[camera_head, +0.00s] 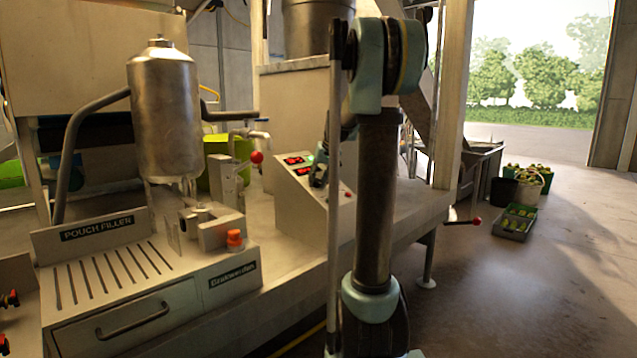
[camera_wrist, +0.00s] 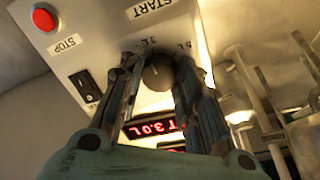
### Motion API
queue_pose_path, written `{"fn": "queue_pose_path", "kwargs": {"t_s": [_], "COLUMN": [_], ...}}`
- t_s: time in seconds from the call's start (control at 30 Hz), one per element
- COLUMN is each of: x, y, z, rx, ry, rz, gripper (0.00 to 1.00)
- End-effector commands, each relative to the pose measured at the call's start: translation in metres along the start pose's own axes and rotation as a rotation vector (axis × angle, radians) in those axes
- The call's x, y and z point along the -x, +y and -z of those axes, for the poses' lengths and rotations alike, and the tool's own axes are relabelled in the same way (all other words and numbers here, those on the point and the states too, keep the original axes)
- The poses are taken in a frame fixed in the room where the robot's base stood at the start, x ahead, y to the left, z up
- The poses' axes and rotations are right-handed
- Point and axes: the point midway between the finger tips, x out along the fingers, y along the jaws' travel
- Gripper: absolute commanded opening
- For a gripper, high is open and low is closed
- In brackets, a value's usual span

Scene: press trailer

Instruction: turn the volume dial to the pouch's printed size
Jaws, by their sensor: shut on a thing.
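The volume dial (camera_wrist: 157,74) is a dark round knob on the pale control panel in the wrist view. Marks that look like 3L and 5L are printed by its edge. My gripper (camera_wrist: 158,66) has one finger on each side of the dial and is shut on it. A lit red display (camera_wrist: 152,127) between the fingers seems to read 3.0L. In the head view my gripper (camera_head: 319,176) is at the sloped control panel (camera_head: 302,195), partly hidden by my arm. The dial cannot be made out there. I cannot make out a pouch or its printed size in either view.
The panel also carries a red STOP button (camera_wrist: 44,19), a START label (camera_wrist: 152,7) and a black switch (camera_wrist: 85,88). The pouch filler (camera_head: 97,229) with a steel tank (camera_head: 165,110) stands left. A red-knobbed lever (camera_head: 476,220) juts out right.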

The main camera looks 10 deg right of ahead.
Motion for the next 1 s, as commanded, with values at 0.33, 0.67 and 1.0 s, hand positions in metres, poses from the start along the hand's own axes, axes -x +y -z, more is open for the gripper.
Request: {"fn": "queue_pose_path", "kwargs": {"t_s": [0.33, 0.67, 1.0], "x": [0.0, 0.0, 0.039], "y": [0.0, 0.0, 0.0], "z": [-0.001, 0.0, 0.0], "rx": [0.0, -0.001, -0.001], "ry": [-0.001, -0.001, -0.001], "rz": [-0.001, -0.001, -0.001], "gripper": [0.52, 0.52, 0.52]}}
